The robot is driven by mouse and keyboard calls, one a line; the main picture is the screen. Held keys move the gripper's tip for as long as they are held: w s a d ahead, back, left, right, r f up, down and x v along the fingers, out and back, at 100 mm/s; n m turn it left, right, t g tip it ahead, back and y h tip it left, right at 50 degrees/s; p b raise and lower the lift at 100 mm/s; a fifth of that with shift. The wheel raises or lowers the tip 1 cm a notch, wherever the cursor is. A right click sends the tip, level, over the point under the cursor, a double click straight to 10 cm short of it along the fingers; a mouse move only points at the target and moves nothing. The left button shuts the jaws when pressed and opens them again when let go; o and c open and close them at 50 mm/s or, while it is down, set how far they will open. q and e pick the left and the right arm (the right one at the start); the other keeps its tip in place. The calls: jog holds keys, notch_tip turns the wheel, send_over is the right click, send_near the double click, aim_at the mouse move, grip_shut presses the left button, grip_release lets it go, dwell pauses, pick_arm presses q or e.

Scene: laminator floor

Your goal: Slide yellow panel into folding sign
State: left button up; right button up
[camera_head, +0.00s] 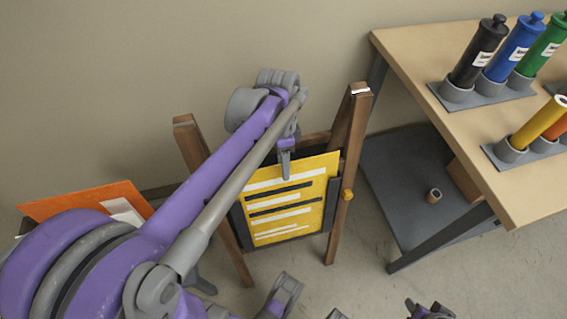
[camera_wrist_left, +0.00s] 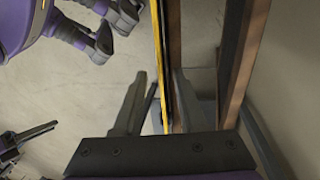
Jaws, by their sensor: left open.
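The yellow panel (camera_head: 290,205), with white and dark stripes, sits upright between the dark side rails of the wooden folding sign (camera_head: 341,170). Its top edge stands above the rails and looks slightly tilted, higher at the right. In the left wrist view the panel (camera_wrist_left: 158,55) shows edge-on as a thin yellow strip. My left gripper (camera_head: 286,168) is at the panel's top edge, pointing down. In the wrist view its open fingers (camera_wrist_left: 155,103) stand on either side of the strip, apart from each other. Parts of my right arm show at the bottom; its gripper (camera_head: 430,311) is cut off.
A wooden table (camera_head: 430,75) at the right holds black, blue and green bottles (camera_head: 510,55) in grey holders. An orange panel (camera_head: 85,201) stands at the left, partly behind my arm. A wall is behind the sign.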

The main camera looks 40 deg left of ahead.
pick_arm(q)
notch_tip(320, 180, up, 11)
jog(key=w+a+p, duration=0.1)
jog(key=p, duration=0.1)
jog(key=shift+a+f, duration=0.15)
jog(key=shift+a, duration=0.1)
pick_arm(e)
notch_tip(320, 180, up, 3)
pick_arm(q)
jog(key=s+d+f+n+t+y, duration=0.2)
jog(key=s+d+f+n+t, duration=0.55)
jog(key=s+f, duration=0.5)
jog(key=w+d+r+p, duration=0.1)
jog(key=w+r+p, duration=0.3)
jog(key=r+p, duration=0.9)
jog(key=shift+w+d+g, duration=0.15)
jog(key=shift+d+g, duration=0.15)
jog(key=shift+g, duration=0.15)
pick_arm(e)
notch_tip(320, 180, up, 14)
jog(key=w, duration=0.2)
jog(key=shift+t, duration=0.4)
jog(key=shift+s+f, duration=0.1)
